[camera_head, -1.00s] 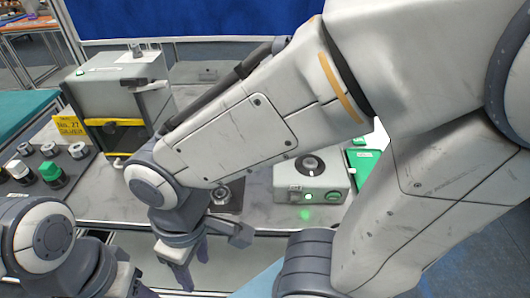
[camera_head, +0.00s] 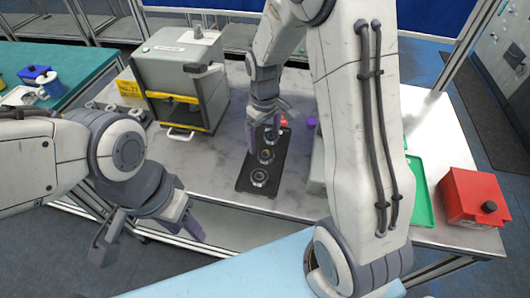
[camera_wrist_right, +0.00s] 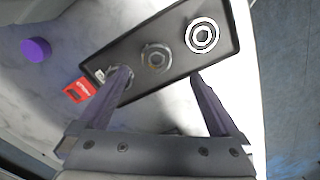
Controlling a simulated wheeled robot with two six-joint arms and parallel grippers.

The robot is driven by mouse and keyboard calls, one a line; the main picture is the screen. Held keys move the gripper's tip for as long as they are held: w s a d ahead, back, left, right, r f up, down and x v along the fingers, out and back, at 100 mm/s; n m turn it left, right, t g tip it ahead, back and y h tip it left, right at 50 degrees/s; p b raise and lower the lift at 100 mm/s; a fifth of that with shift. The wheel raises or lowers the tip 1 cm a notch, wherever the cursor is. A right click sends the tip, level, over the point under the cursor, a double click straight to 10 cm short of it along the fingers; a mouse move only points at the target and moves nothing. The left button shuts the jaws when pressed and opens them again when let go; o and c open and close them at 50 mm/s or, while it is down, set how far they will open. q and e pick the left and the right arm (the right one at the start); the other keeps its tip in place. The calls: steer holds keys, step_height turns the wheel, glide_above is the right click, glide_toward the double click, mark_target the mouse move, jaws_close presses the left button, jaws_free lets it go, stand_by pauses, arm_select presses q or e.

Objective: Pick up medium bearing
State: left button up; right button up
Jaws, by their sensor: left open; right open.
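A black tray (camera_head: 246,180) on the table holds three bearings in a row. The middle bearing (camera_head: 266,156), apparently the medium one, also shows in the right wrist view (camera_wrist_right: 156,57). The near bearing (camera_head: 259,177) looks bright in the right wrist view (camera_wrist_right: 203,35). The far bearing (camera_wrist_right: 110,75) is partly hidden by a finger. My right gripper (camera_head: 264,132) is open and empty above the tray's far part; its fingers (camera_wrist_right: 160,78) point toward the tray in the wrist view. My left gripper (camera_head: 148,242) is open and empty before the table's front edge.
A grey machine (camera_head: 178,65) with a yellow bar stands left of the tray. A purple cylinder (camera_wrist_right: 36,50) and small red box (camera_wrist_right: 79,90) lie near the tray. A green tray (camera_head: 419,200) and red box (camera_head: 470,198) are at right. My right arm hides part of the table.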

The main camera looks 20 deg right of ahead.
mark_target(266, 151)
steer(key=shift+f, duration=0.75)
steer(key=f, duration=0.1)
steer(key=f+p, duration=0.1)
steer(key=f, duration=0.2)
steer(key=shift+w+d+f, duration=0.1)
steer(key=shift+d, duration=0.2)
steer(key=shift+f+p, duration=0.3)
steer(key=shift+f, duration=0.2)
jaws_close()
